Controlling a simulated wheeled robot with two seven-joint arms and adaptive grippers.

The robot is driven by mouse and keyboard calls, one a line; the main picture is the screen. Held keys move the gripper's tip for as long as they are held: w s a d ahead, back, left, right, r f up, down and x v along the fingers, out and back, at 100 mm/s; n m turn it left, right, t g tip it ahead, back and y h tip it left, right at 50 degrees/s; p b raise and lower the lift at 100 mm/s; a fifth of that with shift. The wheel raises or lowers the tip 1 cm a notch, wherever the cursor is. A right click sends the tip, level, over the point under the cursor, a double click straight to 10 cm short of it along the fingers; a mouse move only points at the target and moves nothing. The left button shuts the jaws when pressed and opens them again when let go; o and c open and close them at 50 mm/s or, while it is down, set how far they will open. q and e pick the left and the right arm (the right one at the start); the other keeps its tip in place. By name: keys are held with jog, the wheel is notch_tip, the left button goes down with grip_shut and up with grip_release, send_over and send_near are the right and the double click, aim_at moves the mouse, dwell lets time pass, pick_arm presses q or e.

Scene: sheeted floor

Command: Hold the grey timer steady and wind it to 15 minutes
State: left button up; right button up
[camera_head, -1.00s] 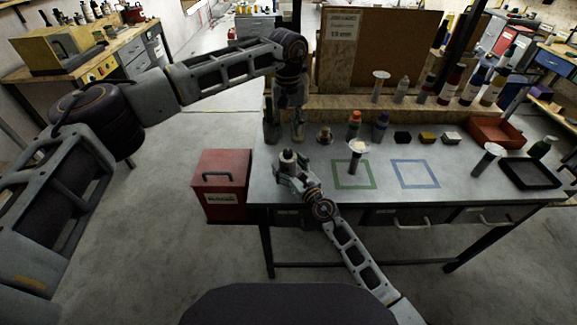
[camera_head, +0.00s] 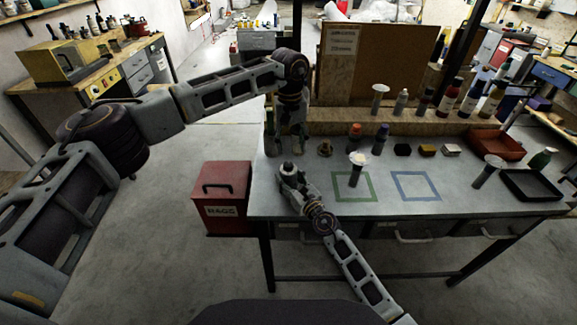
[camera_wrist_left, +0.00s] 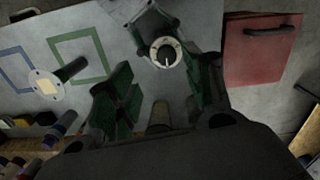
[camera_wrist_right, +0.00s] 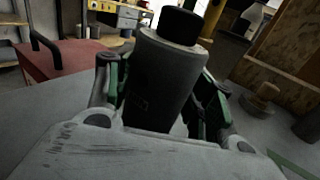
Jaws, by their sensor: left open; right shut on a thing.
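The grey timer (camera_head: 287,171) stands upright near the left end of the bench. In the right wrist view it is a dark grey cylinder (camera_wrist_right: 160,82) with a black knob on top. In the left wrist view its pale round dial (camera_wrist_left: 178,52) surrounds the knob, which has a light mark; the scale is too small to read. My right gripper (camera_head: 288,180) is shut around the timer's body; it also shows in the right wrist view (camera_wrist_right: 160,95). My left gripper (camera_head: 287,150) is open and empty, pointing down just behind the timer, its fingers apart from the knob.
A red box (camera_head: 221,197) stands left of the bench. The blue square (camera_head: 416,199) is empty. Bottles and blocks line the back.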

aim_at(288, 164)
pick_arm(q)
jog(key=shift+w+a+r+n, duration=0.1)
jog(key=shift+r+n, duration=0.45)
jog(key=shift+n, duration=5.4)
jog(key=shift+w+a+r+n, duration=0.15)
jog(key=shift+r+n, duration=0.45)
jog(key=shift+n, duration=5.4)
jog(key=shift+a+r+n, duration=0.1)
jog(key=shift+r+n, duration=0.45)
jog(key=shift+n, duration=5.4)
jog(key=shift+f, duration=0.15)
jog(key=shift+f, duration=5.85)
